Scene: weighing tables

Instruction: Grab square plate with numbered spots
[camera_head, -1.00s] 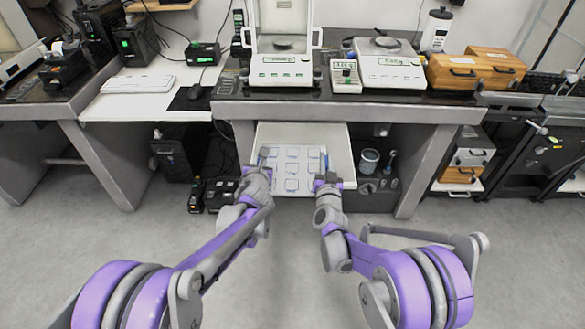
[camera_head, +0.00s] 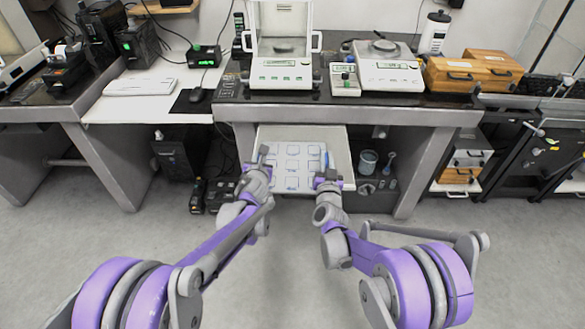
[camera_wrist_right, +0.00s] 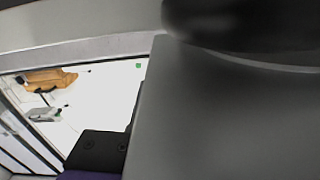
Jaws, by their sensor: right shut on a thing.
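The square plate (camera_head: 292,168) is pale, with rows of outlined square spots. Numbers on the spots are too small to read. My right gripper (camera_head: 325,162) is shut on the plate's right edge. My left gripper (camera_head: 265,155) is at the plate's left edge; its jaws are too small to judge. In the right wrist view a large grey surface close to the camera fills much of the picture, and the jaws cannot be made out.
An enclosed balance (camera_head: 281,72) and an open balance (camera_head: 388,75) stand on top. A cup (camera_head: 368,161) stands right of the board. The floor (camera_head: 285,250) between my arms is clear.

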